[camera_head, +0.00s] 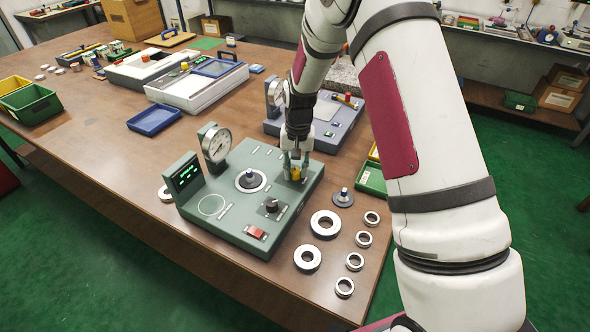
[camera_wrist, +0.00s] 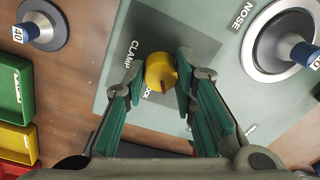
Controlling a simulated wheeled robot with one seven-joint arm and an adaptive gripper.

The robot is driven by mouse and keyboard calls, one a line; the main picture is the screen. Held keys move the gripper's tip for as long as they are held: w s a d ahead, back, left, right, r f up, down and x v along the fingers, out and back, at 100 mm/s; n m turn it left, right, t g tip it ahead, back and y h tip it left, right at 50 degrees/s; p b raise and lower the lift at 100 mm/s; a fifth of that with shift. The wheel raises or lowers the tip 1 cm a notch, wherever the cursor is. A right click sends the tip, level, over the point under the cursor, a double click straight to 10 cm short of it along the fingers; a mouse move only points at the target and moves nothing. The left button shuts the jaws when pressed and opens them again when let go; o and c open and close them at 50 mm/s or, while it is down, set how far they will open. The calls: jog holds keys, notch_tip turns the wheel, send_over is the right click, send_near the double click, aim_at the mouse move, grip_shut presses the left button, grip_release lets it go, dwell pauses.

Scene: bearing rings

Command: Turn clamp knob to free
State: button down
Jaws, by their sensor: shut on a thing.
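The clamp knob is yellow with a red pointer mark; it sits on the grey-green fixture (camera_head: 222,232) and shows in the wrist view (camera_wrist: 161,72). In that view its mark points down, toward a label partly hidden behind it that ends in "CK". The word "CLAMP" is on the panel beside it. My gripper (camera_wrist: 162,84) points down with its green-padded fingers on both sides of the knob, shut on it. In the head view my gripper (camera_head: 294,166) stands at the fixture's right rear, with the yellow knob (camera_head: 295,174) between its fingers.
The nose (camera_head: 251,180) with its blue-topped plug is left of the knob. A dial gauge (camera_head: 216,144) and a green-lit display (camera_head: 184,176) stand at the fixture's left. A black knob (camera_head: 271,205) and red switch (camera_head: 256,233) are in front. Several metal rings (camera_head: 325,224) lie right.

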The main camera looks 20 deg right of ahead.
aim_at(296, 169)
jog(key=n+b, duration=0.1)
jog(key=n, duration=0.4)
jog(key=shift+n, duration=0.3)
jog(key=n+b, duration=0.1)
jog(key=n, duration=0.4)
jog(key=shift+n, duration=0.3)
jog(key=c, duration=1.3)
grip_release()
notch_tip(296, 169, up, 12)
jog(key=shift+w+d, duration=0.15)
jog(key=shift+w, duration=0.05)
